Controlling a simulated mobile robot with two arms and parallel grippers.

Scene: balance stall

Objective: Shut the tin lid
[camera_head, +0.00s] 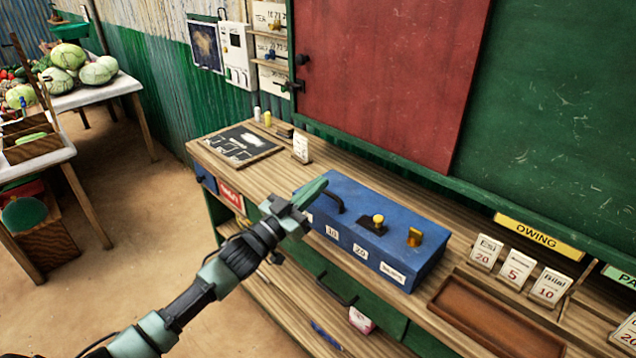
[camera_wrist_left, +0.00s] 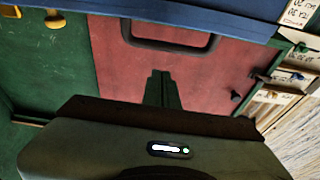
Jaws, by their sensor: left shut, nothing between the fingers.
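The tin is a long blue box (camera_head: 385,243) on the wooden counter. Its blue top looks flat and level, with no raised lid showing. A dark handle (camera_head: 334,197), a yellow knob (camera_head: 378,222) and an orange-yellow catch (camera_head: 414,237) stand up from the top. White labels are on its front. My left gripper (camera_head: 313,192) is shut and empty at the tin's left end, close to the handle; contact cannot be told. In the left wrist view the shut fingers (camera_wrist_left: 163,88) point toward the handle (camera_wrist_left: 165,38), with the blue tin (camera_wrist_left: 220,20) along the top edge. My right gripper is not in view.
The red panel (camera_head: 390,70) and green board rise behind. A vegetable table is far left.

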